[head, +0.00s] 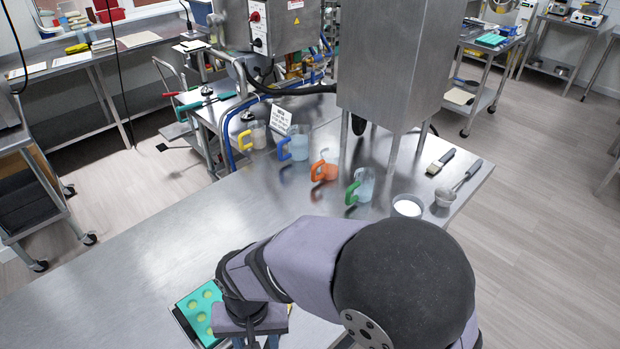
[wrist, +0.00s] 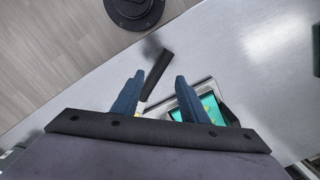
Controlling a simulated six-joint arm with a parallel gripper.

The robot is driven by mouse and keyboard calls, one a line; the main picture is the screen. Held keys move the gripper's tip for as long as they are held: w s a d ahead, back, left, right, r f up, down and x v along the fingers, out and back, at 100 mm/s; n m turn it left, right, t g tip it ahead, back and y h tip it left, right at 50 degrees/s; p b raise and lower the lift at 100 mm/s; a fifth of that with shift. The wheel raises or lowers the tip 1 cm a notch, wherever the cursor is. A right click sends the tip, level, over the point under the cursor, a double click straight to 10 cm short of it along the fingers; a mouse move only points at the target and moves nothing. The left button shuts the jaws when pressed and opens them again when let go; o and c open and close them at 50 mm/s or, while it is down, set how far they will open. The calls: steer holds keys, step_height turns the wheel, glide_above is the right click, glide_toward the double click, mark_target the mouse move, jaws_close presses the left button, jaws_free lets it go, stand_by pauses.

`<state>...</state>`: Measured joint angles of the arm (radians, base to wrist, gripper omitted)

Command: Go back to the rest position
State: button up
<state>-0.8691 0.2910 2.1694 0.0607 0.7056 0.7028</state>
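My gripper (head: 256,341) is low over the near left part of the steel table in the head view, beside the mold tray. Its fingertips are cut off by the frame edge there. In the wrist view my gripper (wrist: 159,78) has its two blue fingers apart. A dark-handled tool (wrist: 158,72) shows between and beyond them, with clear space to each finger; its other end is mostly hidden. The teal mold (head: 192,306), with several yellow-green filled cavities, lies in a metal tray (wrist: 189,99) partly behind the right finger in the wrist view.
A white-filled bowl (head: 408,207), a metal scoop (head: 447,196) and a brush (head: 440,161) lie to the right. The table's left part (head: 130,250) is clear.

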steer(key=s+d+f+n+h, duration=0.1)
steer(key=s+d+n, duration=0.3)
steer(key=d+n, duration=0.35)
steer(key=w+d+r+m, duration=0.1)
steer(key=d+m, duration=0.2)
steer(key=d, duration=0.3)
steer(key=w+d+r+m, duration=0.2)
steer(key=d+m, duration=0.1)
steer(key=d, duration=0.3)
steer(key=w+d+r+m+y, duration=0.1)
steer(key=w+d+m, duration=0.1)
steer(key=d, duration=0.4)
steer(key=shift+w+d+r+m+t, duration=0.2)
steer(key=shift+d+m+t, duration=0.1)
steer(key=shift+m, duration=0.15)
